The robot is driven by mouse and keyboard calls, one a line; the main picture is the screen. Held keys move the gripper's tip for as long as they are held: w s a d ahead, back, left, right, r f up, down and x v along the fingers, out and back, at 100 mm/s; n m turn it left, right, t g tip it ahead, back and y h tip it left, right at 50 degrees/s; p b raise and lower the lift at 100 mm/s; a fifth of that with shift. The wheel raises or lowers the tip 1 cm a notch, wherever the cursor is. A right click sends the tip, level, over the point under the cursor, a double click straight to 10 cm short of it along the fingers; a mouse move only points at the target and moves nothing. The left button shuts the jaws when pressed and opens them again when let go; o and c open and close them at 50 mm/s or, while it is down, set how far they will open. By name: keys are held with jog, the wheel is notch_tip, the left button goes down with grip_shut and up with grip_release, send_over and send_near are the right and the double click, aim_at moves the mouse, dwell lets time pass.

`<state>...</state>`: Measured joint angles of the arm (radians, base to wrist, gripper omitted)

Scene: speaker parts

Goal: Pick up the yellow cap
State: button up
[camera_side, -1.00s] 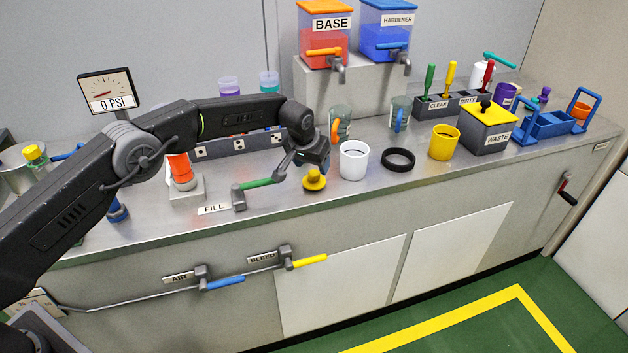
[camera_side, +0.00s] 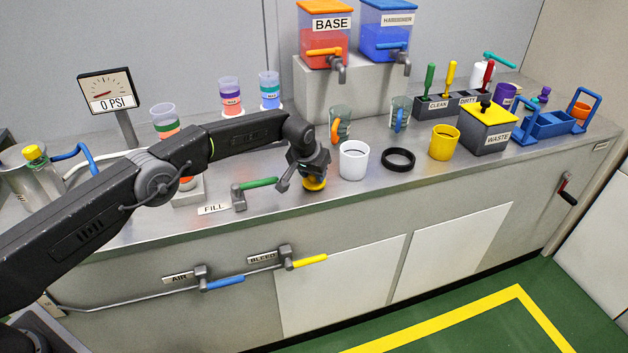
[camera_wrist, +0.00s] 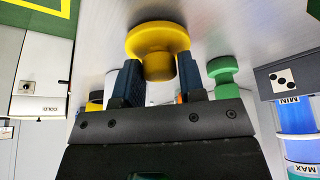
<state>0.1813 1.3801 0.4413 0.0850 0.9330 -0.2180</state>
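The yellow cap (camera_side: 314,184) sits on the steel counter, partly hidden under my gripper (camera_side: 309,172) in the side view. In the wrist view the yellow cap (camera_wrist: 158,38) shows a wide round flange and a narrower knob. My gripper (camera_wrist: 160,82) is open, with a dark blue finger on each side of the knob. The fingertips are very close to the knob; I cannot tell whether either touches it.
A white cup (camera_side: 354,161) and a black ring (camera_side: 398,160) stand to the right. The green-handled FILL valve (camera_side: 255,185) is close on the left. A green knobbed piece (camera_wrist: 223,75) is beside the right finger in the wrist view. The counter's front edge (camera_side: 330,207) is near.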

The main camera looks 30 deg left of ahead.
jog(key=c, duration=0.5)
jog(key=shift+r, duration=0.15)
jog(key=shift+r, duration=0.25)
notch_tip(320, 180, up, 3)
jog(key=shift+r, duration=0.2)
jog(key=s+a+r+n, duration=0.2)
jog(key=s+a+r, duration=0.4)
jog(key=a+r, duration=0.3)
jog(key=s+a+r+n+y, duration=0.1)
jog(key=s+a+r+n, duration=0.1)
jog(key=s+a+r, duration=0.4)
jog(key=s+a+r+n+y, duration=0.1)
jog(key=s+a+r, duration=0.5)
jog(key=a+r, duration=0.6)
jog(key=shift+s+a+r+n+g, duration=0.2)
jog(key=shift+a+r+n+g, duration=0.1)
jog(key=shift+a+n, duration=0.25)
